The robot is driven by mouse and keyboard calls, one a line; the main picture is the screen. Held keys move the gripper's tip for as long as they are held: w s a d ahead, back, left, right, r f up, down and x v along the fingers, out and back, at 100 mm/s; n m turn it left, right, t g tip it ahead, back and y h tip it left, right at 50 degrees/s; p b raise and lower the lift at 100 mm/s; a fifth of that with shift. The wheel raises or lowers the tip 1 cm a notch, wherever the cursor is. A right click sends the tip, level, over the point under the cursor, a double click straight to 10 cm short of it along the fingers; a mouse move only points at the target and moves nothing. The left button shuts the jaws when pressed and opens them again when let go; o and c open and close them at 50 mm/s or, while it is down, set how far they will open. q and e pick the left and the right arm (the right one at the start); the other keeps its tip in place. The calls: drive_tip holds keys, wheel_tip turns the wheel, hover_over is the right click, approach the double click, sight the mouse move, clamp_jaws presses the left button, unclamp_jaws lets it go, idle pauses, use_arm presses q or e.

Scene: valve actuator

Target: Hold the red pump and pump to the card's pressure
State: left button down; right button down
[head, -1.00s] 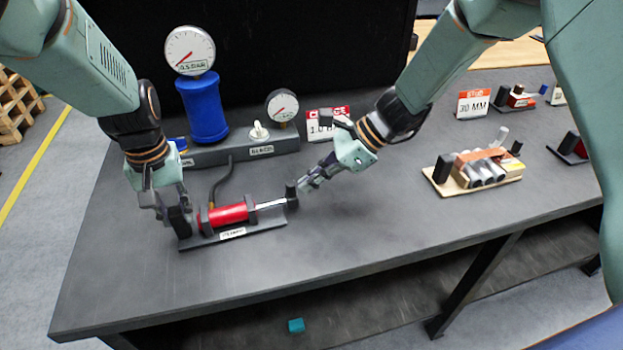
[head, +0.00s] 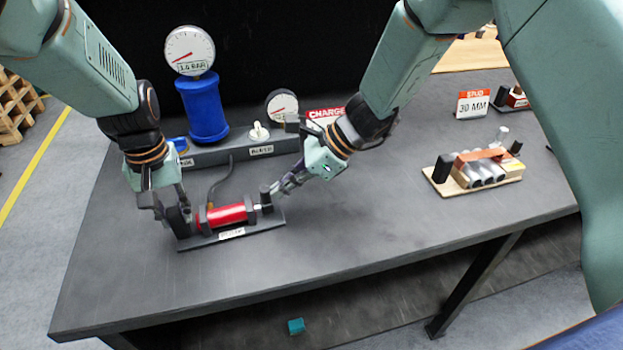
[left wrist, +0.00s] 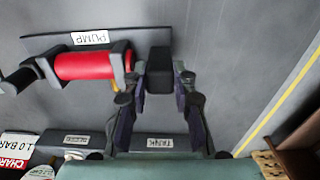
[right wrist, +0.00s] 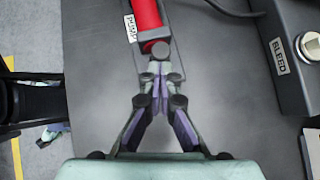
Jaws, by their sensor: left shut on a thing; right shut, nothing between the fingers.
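The red pump (head: 228,215) lies on its dark base plate. Its plunger is pushed nearly in, with only a short bit of rod showing beside the black handle (head: 266,199). My left gripper (head: 178,216) is shut on the black grip block (left wrist: 159,72) at the pump's left end. My right gripper (head: 276,189) is shut and empty, its fingertips against or very close to the handle; touching cannot be told. The tank gauge (head: 190,51) appears to read 1.0 BAR. The red-and-white charge card (head: 327,116) is partly hidden by my right arm; it shows 1.0 BAR in the left wrist view (left wrist: 14,146).
The blue tank (head: 204,108), a small gauge (head: 282,104) and the bleed knob (head: 258,132) stand on a grey block behind the pump. A hose runs from there to the pump. A wooden board with cylinders (head: 478,170) sits to the right. The table front is clear.

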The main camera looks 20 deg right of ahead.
use_arm(q)
drive_tip(key=shift+d, duration=0.15)
use_arm(e)
drive_tip(key=d, duration=0.3)
drive_tip(key=d+r, duration=0.1)
drive_tip(key=shift+s+d, duration=0.35)
drive_tip(key=shift+s, duration=0.05)
drive_tip(key=v, duration=0.8)
drive_tip(key=shift+d+r, duration=0.2)
drive_tip(key=shift+d, duration=0.15)
drive_tip(key=shift+s, duration=0.15)
idle(0.5)
use_arm(q)
drive_tip(key=c, duration=1)
unclamp_jaws()
drive_tip(key=shift+r, duration=0.1)
